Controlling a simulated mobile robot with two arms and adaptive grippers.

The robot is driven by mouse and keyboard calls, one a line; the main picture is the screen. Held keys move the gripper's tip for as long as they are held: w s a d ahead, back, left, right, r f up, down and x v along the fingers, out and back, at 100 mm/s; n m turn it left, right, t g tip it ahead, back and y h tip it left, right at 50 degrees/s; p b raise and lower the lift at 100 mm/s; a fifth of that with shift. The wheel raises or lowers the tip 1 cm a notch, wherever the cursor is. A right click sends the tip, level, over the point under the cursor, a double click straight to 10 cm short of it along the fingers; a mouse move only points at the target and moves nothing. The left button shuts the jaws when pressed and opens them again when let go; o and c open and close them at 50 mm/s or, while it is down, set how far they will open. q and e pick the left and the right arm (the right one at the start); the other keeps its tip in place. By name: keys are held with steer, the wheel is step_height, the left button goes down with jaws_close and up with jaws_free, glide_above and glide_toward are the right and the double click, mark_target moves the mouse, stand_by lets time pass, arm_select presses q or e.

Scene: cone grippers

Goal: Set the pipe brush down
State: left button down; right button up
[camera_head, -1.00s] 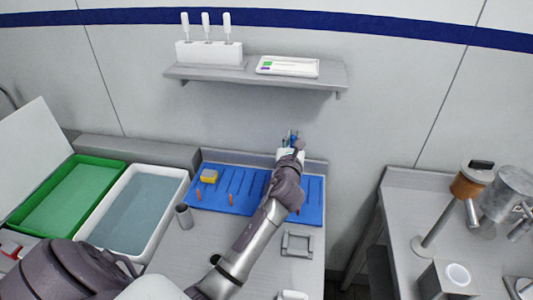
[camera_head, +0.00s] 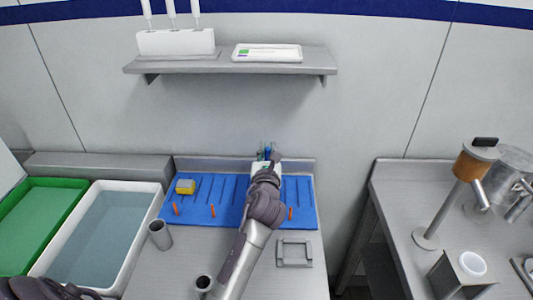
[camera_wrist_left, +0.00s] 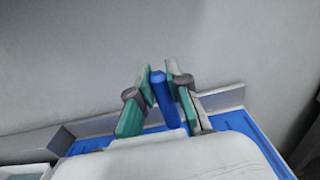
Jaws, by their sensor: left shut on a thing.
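My left gripper (camera_head: 266,154) is over the far part of the blue mat (camera_head: 228,211), close to the back wall. In the left wrist view its two green-and-grey fingers are shut on a blue piece (camera_wrist_left: 163,94), which I take to be the pipe brush's handle. The brush's other end is hidden, so I cannot tell whether it touches the mat. The mat has dark slots and several orange pegs. My right gripper is not in view.
A yellow block (camera_head: 185,187) lies on the mat's left side. Grey cups (camera_head: 160,236) and a square frame (camera_head: 294,252) stand in front. A water-filled white tub (camera_head: 154,196) and green tray (camera_head: 82,187) are left. A shelf (camera_head: 300,68) hangs above.

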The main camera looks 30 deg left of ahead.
arm_select(q)
steer(key=shift+s+d+r, duration=0.1)
steer(key=shift+d, duration=0.2)
steer(key=c, duration=1.1)
jaws_free()
steer(key=shift+a+f, duration=0.2)
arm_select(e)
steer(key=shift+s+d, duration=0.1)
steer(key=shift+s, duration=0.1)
arm_select(q)
steer(key=shift+d+r, duration=0.1)
steer(key=shift+r, duration=0.05)
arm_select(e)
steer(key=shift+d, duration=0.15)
arm_select(q)
steer(key=shift+s+r, duration=0.1)
steer(key=b+v, duration=0.1)
steer(key=v, duration=1)
steer(key=shift+s+d, duration=0.2)
steer(key=shift+s, duration=0.15)
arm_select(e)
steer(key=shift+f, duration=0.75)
